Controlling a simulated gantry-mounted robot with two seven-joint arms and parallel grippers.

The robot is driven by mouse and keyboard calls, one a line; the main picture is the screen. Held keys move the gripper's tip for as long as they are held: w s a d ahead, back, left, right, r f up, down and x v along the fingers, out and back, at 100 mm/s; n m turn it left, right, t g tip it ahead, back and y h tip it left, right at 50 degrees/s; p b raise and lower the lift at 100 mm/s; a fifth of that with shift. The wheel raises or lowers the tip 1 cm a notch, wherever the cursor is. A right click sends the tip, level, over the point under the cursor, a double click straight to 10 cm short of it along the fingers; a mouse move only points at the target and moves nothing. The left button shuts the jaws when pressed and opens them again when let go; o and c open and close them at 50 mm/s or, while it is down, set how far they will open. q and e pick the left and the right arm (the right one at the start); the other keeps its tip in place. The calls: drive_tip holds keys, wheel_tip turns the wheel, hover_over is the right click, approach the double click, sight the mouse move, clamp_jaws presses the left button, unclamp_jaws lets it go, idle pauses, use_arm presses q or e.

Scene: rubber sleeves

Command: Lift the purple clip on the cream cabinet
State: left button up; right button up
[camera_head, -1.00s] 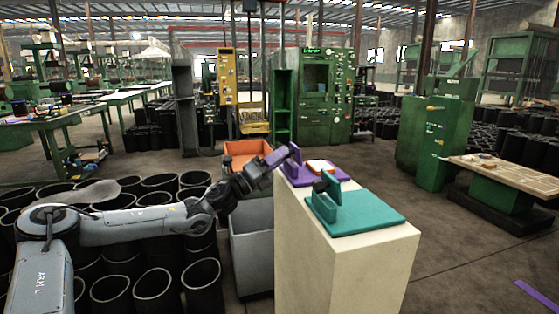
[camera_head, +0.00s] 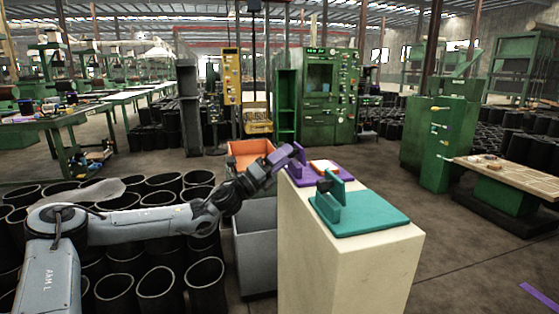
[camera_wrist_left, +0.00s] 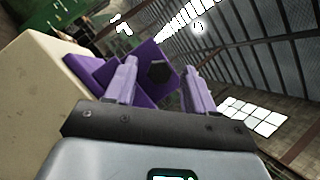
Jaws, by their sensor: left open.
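The purple clip (camera_head: 299,154) stands on a flat purple base (camera_head: 310,178) at the far end of the cream cabinet's top. The cream cabinet (camera_head: 345,262) stands right of my left arm. My left gripper (camera_head: 285,155) is at the clip's left side, partly merging with it in the head view. In the left wrist view, its two lavender fingers (camera_wrist_left: 160,68) are apart. The purple clip's plate with a black knob (camera_wrist_left: 158,70) shows between and beyond them. Contact cannot be told. My right gripper is not in view.
A teal base (camera_head: 365,216) with a teal clip (camera_head: 331,194) is at the cabinet's near end. A small orange and white piece (camera_head: 323,167) lies by the purple clip. An orange bin (camera_head: 250,148) and grey bin (camera_head: 257,250) stand left. Black sleeves (camera_head: 155,282) crowd the floor.

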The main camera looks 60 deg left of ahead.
use_arm(q)
drive_tip(key=p+v, duration=0.2)
drive_tip(key=v, duration=0.8)
drive_tip(key=shift+s+f, duration=0.2)
drive_tip(key=shift+s, duration=0.15)
drive_tip(key=shift+r, duration=0.1)
